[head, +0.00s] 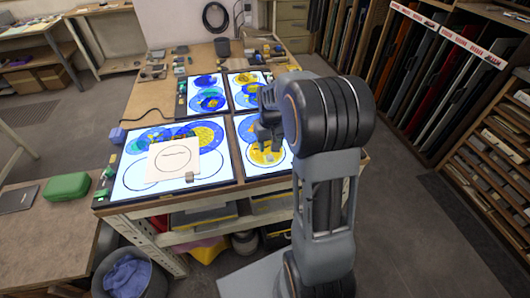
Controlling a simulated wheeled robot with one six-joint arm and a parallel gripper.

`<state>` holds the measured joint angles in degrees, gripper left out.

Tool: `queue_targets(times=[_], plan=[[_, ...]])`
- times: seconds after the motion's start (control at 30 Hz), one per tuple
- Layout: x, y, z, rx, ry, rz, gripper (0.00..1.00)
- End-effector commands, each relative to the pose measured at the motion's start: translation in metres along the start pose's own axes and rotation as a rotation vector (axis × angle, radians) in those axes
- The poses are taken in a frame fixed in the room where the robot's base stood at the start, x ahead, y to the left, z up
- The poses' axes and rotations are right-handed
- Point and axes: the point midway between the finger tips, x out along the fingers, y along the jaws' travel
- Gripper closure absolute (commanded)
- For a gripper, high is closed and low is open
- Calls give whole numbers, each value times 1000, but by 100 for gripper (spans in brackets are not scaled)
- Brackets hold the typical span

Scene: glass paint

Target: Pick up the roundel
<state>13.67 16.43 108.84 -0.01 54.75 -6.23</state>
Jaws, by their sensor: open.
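Several coloured glass roundels, blue and yellow, lie on glowing light panels on the workbench. A yellow patterned roundel (257,157) lies on the front right panel (237,168), partly hidden by my gripper and arm. My gripper (268,147) is open above this panel, close over the yellow roundel. Its fingertips are small and dark here, and I cannot tell whether they touch the glass. A blue and yellow group of roundels (208,133) lies on the front left panel (215,165). More roundels (208,97) lie on the rear left panel.
A pale square sheet with a drawn circle (174,160) and a small grey block (189,177) are on the front left panel. Tools (262,52) and a dark cup (222,47) stand at the bench's back. A green case (68,186) is on the left table. Racks (440,70) stand right.

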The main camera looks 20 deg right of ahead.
Motion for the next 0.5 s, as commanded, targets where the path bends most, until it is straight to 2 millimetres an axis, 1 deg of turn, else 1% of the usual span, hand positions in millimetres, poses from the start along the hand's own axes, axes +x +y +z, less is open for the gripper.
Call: queue_targets(times=[0.07,0.33,0.5], plan=[[6,0,0,0,-2,0,47],[41,-2,-2,0,-4,0,47],[51,-2,-2,0,-1,0,47]])
